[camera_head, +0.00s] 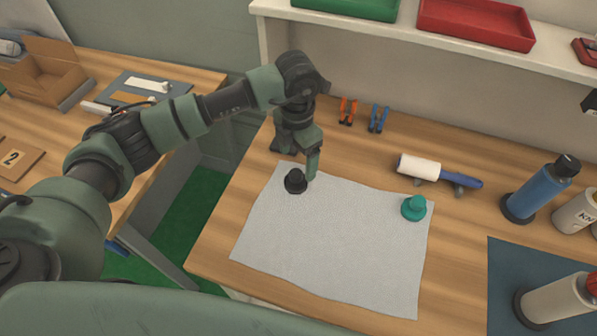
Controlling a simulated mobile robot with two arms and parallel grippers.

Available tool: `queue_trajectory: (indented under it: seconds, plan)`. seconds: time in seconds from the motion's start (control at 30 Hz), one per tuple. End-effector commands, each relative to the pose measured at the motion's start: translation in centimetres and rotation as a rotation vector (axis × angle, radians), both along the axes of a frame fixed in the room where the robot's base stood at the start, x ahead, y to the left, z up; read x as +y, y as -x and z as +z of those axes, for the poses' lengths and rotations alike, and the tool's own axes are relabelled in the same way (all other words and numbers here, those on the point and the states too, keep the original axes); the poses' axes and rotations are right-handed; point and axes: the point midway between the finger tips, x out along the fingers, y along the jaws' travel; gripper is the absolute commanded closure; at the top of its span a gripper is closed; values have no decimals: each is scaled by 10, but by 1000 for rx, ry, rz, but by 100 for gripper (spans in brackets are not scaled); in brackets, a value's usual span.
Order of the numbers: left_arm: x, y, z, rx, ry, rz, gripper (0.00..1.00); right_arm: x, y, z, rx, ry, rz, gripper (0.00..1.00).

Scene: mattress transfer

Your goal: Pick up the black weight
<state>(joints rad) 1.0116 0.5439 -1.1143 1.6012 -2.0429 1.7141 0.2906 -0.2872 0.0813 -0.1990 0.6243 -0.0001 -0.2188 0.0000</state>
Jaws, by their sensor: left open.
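The black weight (295,182) stands on the upper left corner of a light grey cloth (330,245) on the wooden table. My left gripper (308,172) comes down from above, right at the weight. One finger shows just right of the weight, and the other is not clear to see. The gripper is open. I cannot tell whether the fingers touch the weight. A teal weight (414,208) stands on the cloth's upper right corner. My right gripper is not in view.
Orange clamps (348,111), blue clamps (378,119) and a lint roller (420,168) lie behind the cloth. A blue bottle (540,188) and other bottles stand at the right. A shelf with green and red trays (476,22) runs above. The cloth's middle is clear.

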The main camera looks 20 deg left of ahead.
Motion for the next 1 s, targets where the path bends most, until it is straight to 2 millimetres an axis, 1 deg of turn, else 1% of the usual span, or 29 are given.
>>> queue_trajectory:
  seconds: [0.03, 0.1, 0.2, 0.27, 0.33, 0.43, 0.6, 0.7, 0.73, 0.77, 0.8, 0.87, 0.9, 0.97, 1.0]
  plan:
    - [0, 1, -4, 4, 0, -1, 19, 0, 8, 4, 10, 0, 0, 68]
    - [0, 2, -11, 4, 0, -1, 19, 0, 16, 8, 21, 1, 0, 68]
    - [1, 5, -23, 5, 0, 0, 19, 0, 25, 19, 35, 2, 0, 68]
    - [2, 7, -33, 6, 1, 0, 19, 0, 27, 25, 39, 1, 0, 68]
    - [1, 7, -45, 4, 1, -1, 19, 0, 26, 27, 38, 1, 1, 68]
    - [1, 6, -56, 2, 1, -1, 19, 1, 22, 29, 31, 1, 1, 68]
    - [2, 6, -61, -1, 1, -1, 19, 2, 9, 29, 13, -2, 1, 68]
    - [1, 6, -61, -1, 1, -1, 19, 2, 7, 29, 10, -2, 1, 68]
    - [1, 6, -60, 0, 1, -2, 25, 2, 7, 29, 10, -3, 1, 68]
    - [1, 6, -60, 0, 1, -2, 33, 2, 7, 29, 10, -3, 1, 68]
    - [1, 6, -60, 0, 1, -1, 44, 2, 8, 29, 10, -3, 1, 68]
    - [1, 6, -60, 0, 1, -1, 61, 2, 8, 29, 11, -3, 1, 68]
    - [1, 6, -60, 0, 1, -1, 72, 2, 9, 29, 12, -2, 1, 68]
    - [1, 6, -60, 0, 1, -1, 89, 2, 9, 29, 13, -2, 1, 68]
    - [1, 6, -60, 0, 1, -1, 100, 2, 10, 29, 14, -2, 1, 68]
